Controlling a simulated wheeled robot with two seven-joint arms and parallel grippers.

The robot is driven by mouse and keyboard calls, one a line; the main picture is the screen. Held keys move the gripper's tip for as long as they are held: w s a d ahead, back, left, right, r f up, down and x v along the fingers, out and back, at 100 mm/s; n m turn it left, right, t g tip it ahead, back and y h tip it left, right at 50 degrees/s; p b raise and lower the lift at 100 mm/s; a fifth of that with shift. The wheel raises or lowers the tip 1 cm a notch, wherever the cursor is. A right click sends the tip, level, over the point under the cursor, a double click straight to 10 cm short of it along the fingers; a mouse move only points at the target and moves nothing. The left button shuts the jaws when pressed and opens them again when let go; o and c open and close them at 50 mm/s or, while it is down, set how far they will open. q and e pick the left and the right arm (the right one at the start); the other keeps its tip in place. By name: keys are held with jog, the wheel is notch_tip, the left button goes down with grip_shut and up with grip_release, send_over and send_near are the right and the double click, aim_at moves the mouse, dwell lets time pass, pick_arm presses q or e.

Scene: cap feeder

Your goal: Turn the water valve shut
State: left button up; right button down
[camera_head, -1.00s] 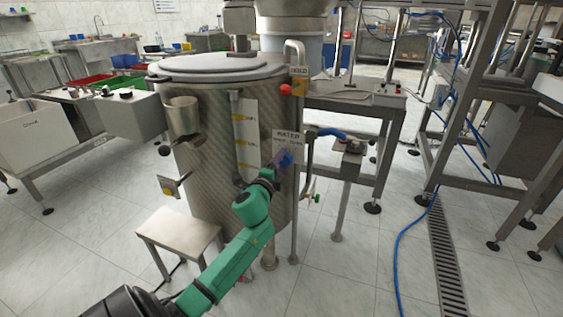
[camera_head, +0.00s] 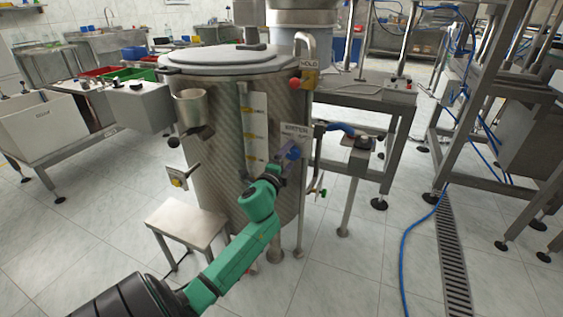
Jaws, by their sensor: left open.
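A large metal tank (camera_head: 215,150) stands in the middle, with a white label reading WATER (camera_head: 296,130) on its right side. Just below the label is a small blue valve handle (camera_head: 294,153), partly hidden by my gripper. My left arm, green, reaches up from the bottom left. My left gripper (camera_head: 284,160) is open at the blue handle, its fingers close to it. I cannot tell whether they touch it or stand on both sides of it. My right gripper is not in view.
A pipe with a blue lever (camera_head: 340,128) runs right of the label, towards a small stand (camera_head: 350,147). A small valve with a green tip (camera_head: 322,192) sits low on the right. A metal stool (camera_head: 186,221) stands front left.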

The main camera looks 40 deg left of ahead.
pick_arm(q)
jog(key=v, duration=0.3)
jog(key=shift+s+d, duration=0.15)
jog(key=shift+s, duration=0.2)
send_near(290, 155)
jog(key=v, duration=0.5)
jog(key=shift+s+d+p, duration=0.15)
jog(key=shift+p, duration=0.15)
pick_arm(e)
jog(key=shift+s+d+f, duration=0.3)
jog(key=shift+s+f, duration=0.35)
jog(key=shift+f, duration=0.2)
